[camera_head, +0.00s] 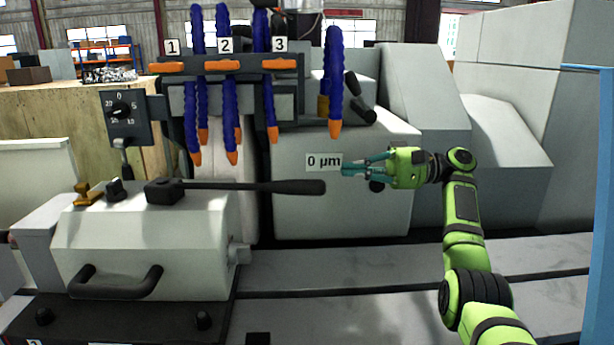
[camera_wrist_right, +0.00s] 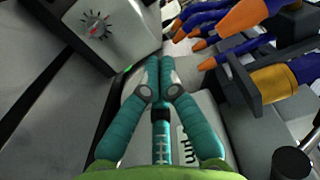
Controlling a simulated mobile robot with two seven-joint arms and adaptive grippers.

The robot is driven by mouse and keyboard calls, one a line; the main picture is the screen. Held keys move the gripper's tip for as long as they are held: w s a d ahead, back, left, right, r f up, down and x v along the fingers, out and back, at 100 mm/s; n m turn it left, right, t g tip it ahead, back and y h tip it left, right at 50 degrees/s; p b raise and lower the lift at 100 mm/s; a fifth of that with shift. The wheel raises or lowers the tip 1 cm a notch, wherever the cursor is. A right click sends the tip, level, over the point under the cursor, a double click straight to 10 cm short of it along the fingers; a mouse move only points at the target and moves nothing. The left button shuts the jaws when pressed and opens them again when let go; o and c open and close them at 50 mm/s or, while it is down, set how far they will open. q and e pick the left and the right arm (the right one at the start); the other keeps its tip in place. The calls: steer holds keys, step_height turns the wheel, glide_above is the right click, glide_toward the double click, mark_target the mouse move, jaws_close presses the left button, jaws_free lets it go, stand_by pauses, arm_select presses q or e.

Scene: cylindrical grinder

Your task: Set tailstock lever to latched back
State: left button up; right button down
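The tailstock lever (camera_head: 255,186) is a long black bar with a thicker grip end. It runs roughly level from a black pivot block (camera_head: 165,190) on top of the pale tailstock housing (camera_head: 150,235) and points right. My right gripper (camera_head: 346,170), teal-fingered on a green arm, is just right of the lever's grip end in the head view, with a small gap in the picture. I cannot make out the lever there. My left gripper is out of view.
Blue coolant hoses with orange nozzles (camera_head: 335,128) hang above and behind the lever. A dial panel (camera_head: 128,118) stands behind the housing. A black handle (camera_head: 115,285) is on the housing's front. A "0 µm" label (camera_head: 324,162) is close behind my gripper. The grey bed (camera_head: 340,265) below is clear.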

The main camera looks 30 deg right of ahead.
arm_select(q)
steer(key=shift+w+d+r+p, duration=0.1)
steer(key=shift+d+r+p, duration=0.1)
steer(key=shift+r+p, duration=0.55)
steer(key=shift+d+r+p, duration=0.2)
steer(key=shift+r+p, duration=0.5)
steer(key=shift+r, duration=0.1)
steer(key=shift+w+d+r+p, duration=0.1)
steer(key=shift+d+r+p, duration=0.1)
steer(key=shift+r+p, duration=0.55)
arm_select(e)
steer(key=a, duration=1)
steer(key=shift+w+a, duration=0.2)
steer(key=shift+a, duration=0.05)
steer(key=shift+a, duration=0.1)
